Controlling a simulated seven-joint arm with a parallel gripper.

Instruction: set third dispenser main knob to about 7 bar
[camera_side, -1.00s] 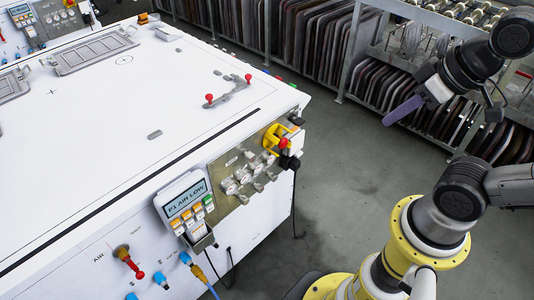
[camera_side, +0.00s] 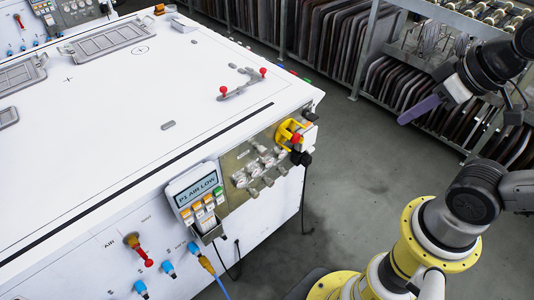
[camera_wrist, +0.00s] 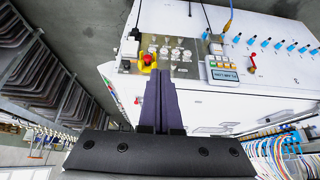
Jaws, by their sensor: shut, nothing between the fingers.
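A metal control panel (camera_side: 228,202) sits on the near side of the white bench, with several small pale knobs (camera_side: 256,168) in rows. The panel also shows upside down in the wrist view (camera_wrist: 147,41). I cannot tell which knob is the third dispenser's main one, and no pressure scale is readable. My gripper (camera_side: 402,122) has long purple fingers and hangs in free air to the right of the bench, well apart from the panel. In the wrist view its fingers (camera_wrist: 159,74) lie together, empty, with the panel beyond their tips.
A yellow bracket with a red knob (camera_side: 290,133) stands at the panel's right end. A display (camera_side: 198,190) reading "P1 AIR LOW" with coloured buttons is at its left. Racks (camera_side: 440,100) stand behind my gripper. Open floor (camera_side: 345,200) lies between bench and arm.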

